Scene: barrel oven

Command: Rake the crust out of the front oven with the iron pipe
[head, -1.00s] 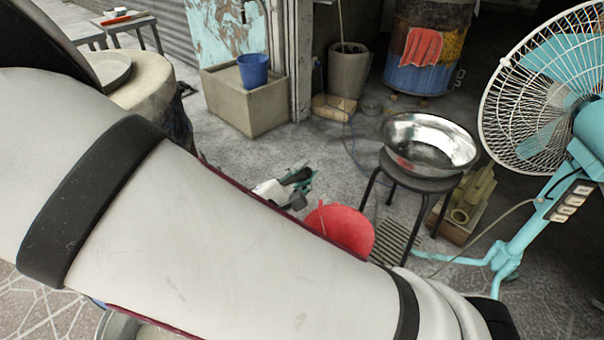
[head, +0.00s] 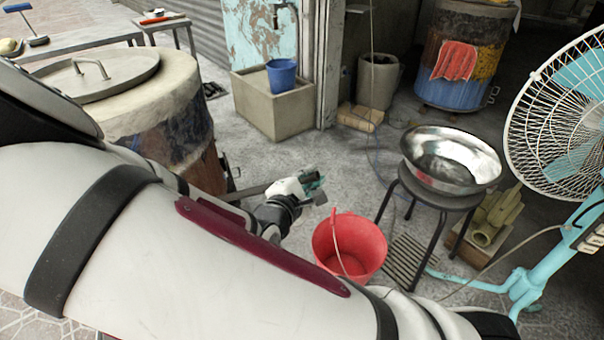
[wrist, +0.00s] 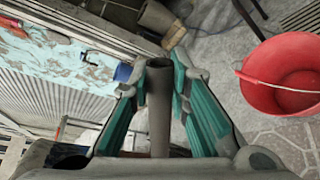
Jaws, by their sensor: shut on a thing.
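The front oven (head: 178,125) is a pale-topped barrel at the left of the head view, with a round metal lid (head: 105,75) lying on top. My gripper (head: 312,184) is to the right of the oven, above the floor and partly behind my arm. In the wrist view my gripper (wrist: 166,80) has its teal fingers shut on the grey iron pipe (wrist: 158,120). The pipe's open end shows between the fingertips. A dark bar left of my gripper in the head view may be the pipe; my arm hides part of it. I see no crust; the oven's mouth is not clearly visible.
A red bucket (head: 348,248) stands on the floor close to my gripper. A steel bowl (head: 450,160) sits on a black stool, with a turquoise fan (head: 560,120) at the right. A concrete basin (head: 272,108) with a blue bucket (head: 282,75) stands behind. Floor between is clear.

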